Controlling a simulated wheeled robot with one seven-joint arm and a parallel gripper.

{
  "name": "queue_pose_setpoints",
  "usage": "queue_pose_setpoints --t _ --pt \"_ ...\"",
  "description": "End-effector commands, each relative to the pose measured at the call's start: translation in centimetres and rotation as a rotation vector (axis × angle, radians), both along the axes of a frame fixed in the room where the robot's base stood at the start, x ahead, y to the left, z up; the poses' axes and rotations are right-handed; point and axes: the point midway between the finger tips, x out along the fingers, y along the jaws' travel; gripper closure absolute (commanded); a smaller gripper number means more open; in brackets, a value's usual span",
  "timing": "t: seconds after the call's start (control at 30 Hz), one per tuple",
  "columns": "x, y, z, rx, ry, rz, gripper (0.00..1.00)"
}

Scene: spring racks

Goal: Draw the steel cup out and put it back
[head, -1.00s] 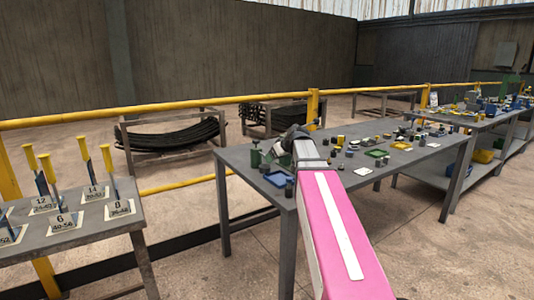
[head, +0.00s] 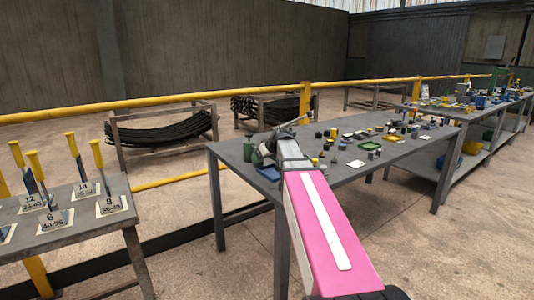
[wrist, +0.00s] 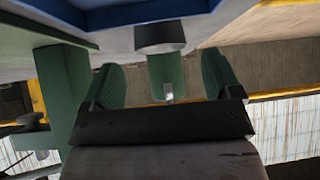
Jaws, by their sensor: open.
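My gripper (wrist: 162,72) is open in the wrist view, its two green-padded fingers on either side of a green upright part (wrist: 165,72) with a small pale tab. Gaps show between this part and both fingers. A dark grey cylindrical piece (wrist: 160,38), possibly the steel cup, meets the green part; whether they are one object I cannot tell. The wrist picture looks upside down. In the head view my gripper (head: 265,152) is at the near left end of the grey table (head: 340,185), largely hidden behind my pink arm. I cannot make out the cup there.
A blue tray (wrist: 140,12) and a larger green block (wrist: 62,90) are close to my gripper. A green container (head: 248,150) stands at the table's left end. Several small parts and a green tray (head: 368,145) lie further right. A yellow rail (head: 210,101) runs behind.

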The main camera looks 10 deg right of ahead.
Motion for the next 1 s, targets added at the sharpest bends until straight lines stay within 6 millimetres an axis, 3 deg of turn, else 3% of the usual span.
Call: queue_pose_setpoints --t 0.3,0.7,0.73,0.83,0.9,1.0 --pt "2.4 1.3 -2.7 0.0 0.001 0.001 0.16" --pt "2.6 1.4 -3.0 0.0 0.0 0.0 0.16" --pt "2.6 1.4 -3.0 0.0 0.0 0.0 0.19" --pt "2.6 1.4 -3.0 0.0 0.0 0.0 0.52" --pt "2.6 1.4 -3.0 0.0 0.0 0.0 0.68" --pt "2.6 1.4 -3.0 0.0 0.0 0.0 0.68"
